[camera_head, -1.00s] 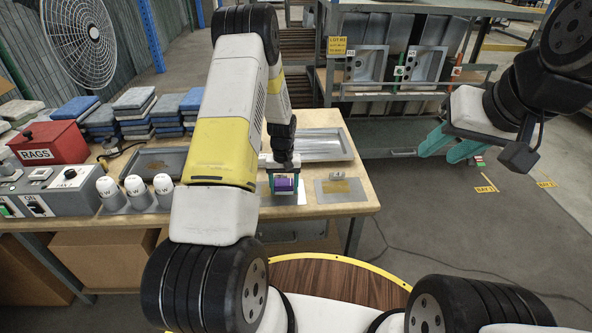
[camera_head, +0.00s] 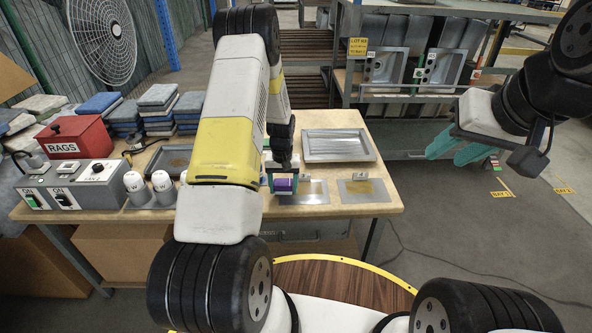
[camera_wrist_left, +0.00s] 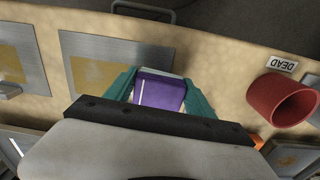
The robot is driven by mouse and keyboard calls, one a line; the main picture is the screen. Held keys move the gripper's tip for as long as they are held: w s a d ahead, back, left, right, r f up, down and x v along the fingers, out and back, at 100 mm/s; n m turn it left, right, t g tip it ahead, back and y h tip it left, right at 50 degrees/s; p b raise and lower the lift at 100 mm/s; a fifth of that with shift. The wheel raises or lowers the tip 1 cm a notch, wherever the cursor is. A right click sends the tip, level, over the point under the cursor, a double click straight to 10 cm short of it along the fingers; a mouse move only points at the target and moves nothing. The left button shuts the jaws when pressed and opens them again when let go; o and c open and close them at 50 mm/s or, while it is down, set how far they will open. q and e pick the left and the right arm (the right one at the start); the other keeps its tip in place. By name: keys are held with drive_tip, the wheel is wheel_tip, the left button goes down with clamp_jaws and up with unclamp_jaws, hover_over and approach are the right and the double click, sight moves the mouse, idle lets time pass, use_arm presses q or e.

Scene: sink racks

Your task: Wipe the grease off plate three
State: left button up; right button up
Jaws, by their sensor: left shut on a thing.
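My left gripper (camera_head: 283,190) is shut on a purple block (camera_head: 284,184), low over the bench front. The block also shows between the teal fingers in the left wrist view (camera_wrist_left: 158,93). A metal plate with a brownish patch (camera_head: 318,188) lies just right of the block; it also shows in the wrist view (camera_wrist_left: 112,62). Another plate with a yellow-brown patch (camera_head: 364,190) lies further right, a small tag behind it. I cannot read which plate is three. Whether the block touches the bench is unclear. My right gripper (camera_head: 462,147) is open and empty, off the bench's right side.
A metal tray (camera_head: 337,146) lies behind the plates. A red RAGS box (camera_head: 74,139), a switch box (camera_head: 75,184) and white-topped bottles (camera_head: 162,184) stand left. The wrist view shows a red cup (camera_wrist_left: 281,99) by a DEAD label (camera_wrist_left: 279,64). A rack (camera_head: 405,70) stands behind.

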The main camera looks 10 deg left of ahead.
use_arm(q)
drive_tip(key=r, duration=0.2)
drive_tip(key=shift+w+d+r, duration=0.1)
drive_tip(key=shift+d+r, duration=0.1)
drive_tip(key=shift+r, duration=2.7)
drive_tip(key=shift+a, duration=0.1)
